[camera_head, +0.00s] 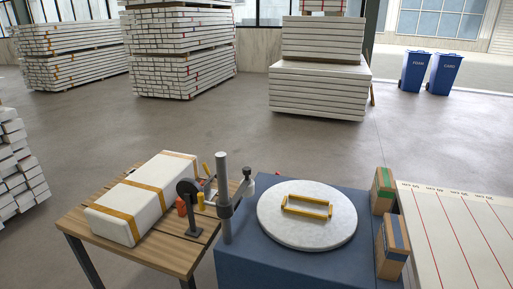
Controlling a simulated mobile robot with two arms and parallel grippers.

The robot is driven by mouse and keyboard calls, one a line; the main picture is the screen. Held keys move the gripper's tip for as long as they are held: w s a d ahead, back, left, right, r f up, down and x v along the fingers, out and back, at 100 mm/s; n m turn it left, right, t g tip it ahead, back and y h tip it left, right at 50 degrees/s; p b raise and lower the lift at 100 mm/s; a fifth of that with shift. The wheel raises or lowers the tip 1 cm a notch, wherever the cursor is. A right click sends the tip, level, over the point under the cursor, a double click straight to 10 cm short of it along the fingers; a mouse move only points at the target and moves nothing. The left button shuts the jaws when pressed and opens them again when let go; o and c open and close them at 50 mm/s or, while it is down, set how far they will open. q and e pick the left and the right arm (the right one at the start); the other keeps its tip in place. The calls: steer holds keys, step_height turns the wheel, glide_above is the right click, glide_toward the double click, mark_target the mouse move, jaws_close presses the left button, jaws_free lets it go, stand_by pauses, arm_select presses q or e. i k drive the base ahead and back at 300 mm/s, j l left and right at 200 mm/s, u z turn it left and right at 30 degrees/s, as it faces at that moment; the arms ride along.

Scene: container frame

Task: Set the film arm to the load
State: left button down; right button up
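A grey upright post (223,180) stands at the left edge of a blue base (290,268). A short grey arm with a rounded knob (247,174) is clamped to the post and appears to reach up and to the right; it looks like the film arm. A round white turntable (335,238) sits on the base to the right of the post. A yellow rectangular open frame (307,199) lies flat on the turntable, apart from the arm. Which object is the load, I cannot tell. Neither of my grippers is in view.
A wooden table (180,258) at left holds a white block (125,225) with yellow bands, a dark disc on a stand (188,190) and small orange and yellow items. Two cardboard boxes (392,248) stand right of the turntable. A white red-lined surface (455,240) lies farther right.

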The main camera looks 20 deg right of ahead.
mark_target(246, 188)
steer(key=i+j+z, duration=0.4)
steer(key=i, duration=0.15)
steer(key=i+j+z, duration=0.4)
steer(key=i+j, duration=0.05)
steer(key=i, duration=0.1)
